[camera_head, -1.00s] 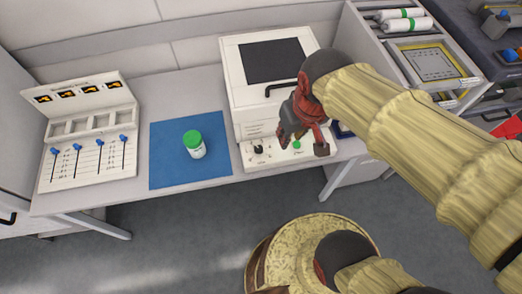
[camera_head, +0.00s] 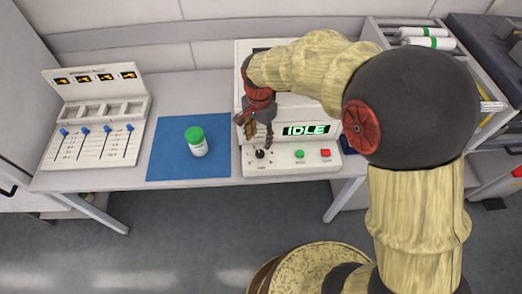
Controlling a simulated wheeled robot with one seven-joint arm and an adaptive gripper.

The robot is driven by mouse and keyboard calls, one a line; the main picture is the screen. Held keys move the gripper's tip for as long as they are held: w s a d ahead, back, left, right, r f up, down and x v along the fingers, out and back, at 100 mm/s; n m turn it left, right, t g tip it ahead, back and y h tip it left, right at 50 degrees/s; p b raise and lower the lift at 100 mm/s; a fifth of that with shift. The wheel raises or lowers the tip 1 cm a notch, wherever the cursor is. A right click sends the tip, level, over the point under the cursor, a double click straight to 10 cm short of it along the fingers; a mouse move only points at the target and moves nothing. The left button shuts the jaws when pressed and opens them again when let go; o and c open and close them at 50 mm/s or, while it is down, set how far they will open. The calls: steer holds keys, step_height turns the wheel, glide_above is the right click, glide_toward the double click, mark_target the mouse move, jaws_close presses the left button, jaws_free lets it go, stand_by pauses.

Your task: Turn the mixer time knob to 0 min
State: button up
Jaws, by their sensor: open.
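The mixer (camera_head: 240,103) is a white box on the bench, with a display reading "IDLE" (camera_head: 306,130) on its front. The black time knob (camera_head: 260,154) is at the left of its lower front panel, with a green button (camera_head: 299,154) and a red button (camera_head: 326,153) to its right. The knob's setting is too small to read. My gripper (camera_head: 258,139) is open, pointing down just above the knob. I cannot tell whether a finger touches it. My arm hides much of the mixer's top.
A white jar with a green lid (camera_head: 197,142) stands on a blue mat (camera_head: 165,165) left of the mixer. A white panel with blue sliders (camera_head: 98,144) stands farther left. A rack with white bottles (camera_head: 430,38) is at the back right. The bench front is clear.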

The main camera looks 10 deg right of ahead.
mark_target(260, 152)
step_height(260, 152, down, 8)
steer(key=b, duration=0.3)
steer(key=shift+r, duration=0.15)
steer(key=c, duration=0.3)
steer(key=c, duration=0.7)
jaws_close()
